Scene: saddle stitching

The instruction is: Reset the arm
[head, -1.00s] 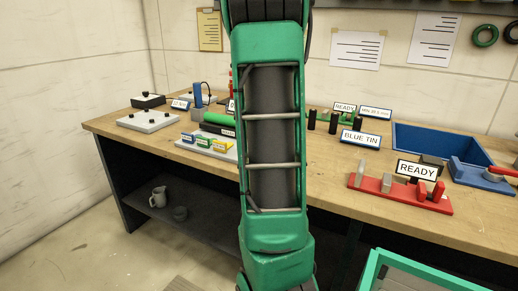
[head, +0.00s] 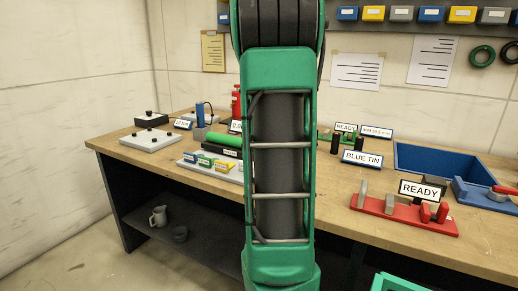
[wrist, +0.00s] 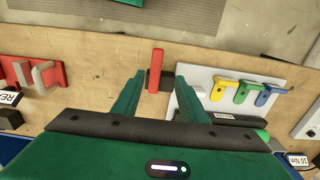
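My gripper (wrist: 158,98) shows in the wrist view, with its two green fingers spread apart and nothing between them touching either one. Beyond the fingertips, a red bar (wrist: 156,71) with a dark block beside it is over the wooden bench; it stands clear of both fingers. In the head view my green arm fills the middle and hides part of the bench; the gripper itself is not visible there.
The wooden bench (head: 335,203) carries a red rack (head: 404,214) with a READY sign, a blue tray (head: 440,160), a BLUE TIN sign (head: 362,158) and a grey board with coloured handles (wrist: 240,95). A mug (head: 158,216) sits on the lower shelf.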

